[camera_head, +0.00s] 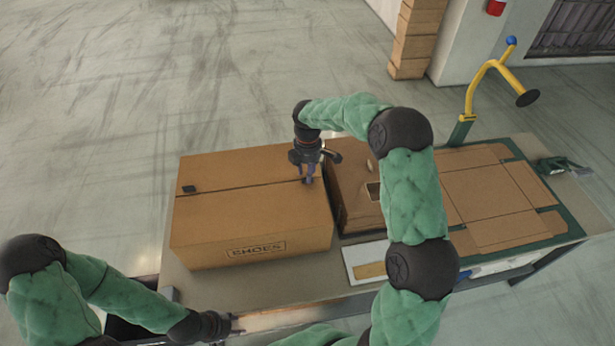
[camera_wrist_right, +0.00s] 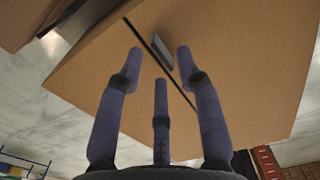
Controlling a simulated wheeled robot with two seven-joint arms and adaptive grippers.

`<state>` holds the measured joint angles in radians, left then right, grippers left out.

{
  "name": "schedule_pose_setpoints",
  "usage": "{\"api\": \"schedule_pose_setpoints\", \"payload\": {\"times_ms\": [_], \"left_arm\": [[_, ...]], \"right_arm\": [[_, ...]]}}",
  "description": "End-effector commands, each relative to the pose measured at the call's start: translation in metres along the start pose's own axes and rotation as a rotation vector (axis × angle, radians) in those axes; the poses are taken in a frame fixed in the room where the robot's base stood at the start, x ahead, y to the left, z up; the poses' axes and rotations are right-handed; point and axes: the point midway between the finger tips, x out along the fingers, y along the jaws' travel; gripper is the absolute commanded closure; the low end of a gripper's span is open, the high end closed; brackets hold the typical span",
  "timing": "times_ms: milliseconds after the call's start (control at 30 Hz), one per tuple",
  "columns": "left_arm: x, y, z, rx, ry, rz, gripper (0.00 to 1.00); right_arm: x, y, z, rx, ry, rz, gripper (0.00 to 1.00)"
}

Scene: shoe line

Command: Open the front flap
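A large closed cardboard box (camera_head: 250,222), printed with lettering on its front, sits on the table in the head view. Its top has a front flap (camera_head: 245,205) and a back flap (camera_head: 235,165), which meet at a dark seam. A small black tab (camera_head: 189,189) lies at the seam's left end. My right gripper (camera_head: 309,181) is over the seam's right end. In the right wrist view its three fingers (camera_wrist_right: 160,65) are spread and empty, near the seam and a dark tab (camera_wrist_right: 163,53); contact is unclear. My left gripper (camera_head: 236,322) is low by the table's front edge, its fingers unclear.
A smaller brown box (camera_head: 350,215) stands right of the large box, partly behind my right arm. A flat cardboard blank (camera_head: 490,200) lies on a green-edged surface further right. A white tray (camera_head: 352,262) lies in front. A yellow stand (camera_head: 475,85) rises behind.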

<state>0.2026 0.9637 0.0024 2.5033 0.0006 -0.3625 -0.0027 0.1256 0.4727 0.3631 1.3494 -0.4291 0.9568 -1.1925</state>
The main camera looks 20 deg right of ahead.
Motion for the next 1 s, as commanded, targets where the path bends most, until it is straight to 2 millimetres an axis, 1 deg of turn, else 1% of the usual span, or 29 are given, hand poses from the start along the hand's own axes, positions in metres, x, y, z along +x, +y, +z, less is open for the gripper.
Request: {"api": "schedule_pose_setpoints", "payload": {"times_ms": [33, 200, 300, 567, 600, 700, 1000], "left_arm": [[0.002, -0.001, 0.0, 0.0, 0.0, 0.0, 0.6], [0.004, -0.001, 0.0, 0.0, 0.0, 0.0, 0.6], [0.004, -0.001, 0.0, 0.0, 0.0, 0.0, 0.6], [0.004, -0.001, 0.0, 0.0, 0.0, 0.0, 0.6], [0.004, -0.001, 0.0, 0.0, 0.0, 0.0, 0.6], [0.004, -0.001, 0.0, 0.0, 0.0, 0.0, 0.6], [0.004, -0.002, 0.0, 0.0, 0.0, 0.0, 0.6]], "right_arm": [[0.008, 0.0, 0.0, 0.0, -0.001, -0.002, 0.64], [0.021, 0.0, 0.0, 0.0, -0.001, 0.0, 0.64], [0.024, 0.0, 0.0, 0.0, -0.001, 0.0, 0.64], [0.025, 0.0, 0.0, 0.0, 0.0, 0.001, 0.64], [0.025, 0.0, 0.0, 0.0, 0.0, 0.0, 0.75], [0.025, 0.0, 0.0, 0.0, 0.0, 0.0, 1.0], [0.024, 0.0, 0.0, 0.0, 0.0, 0.005, 1.0]]}}
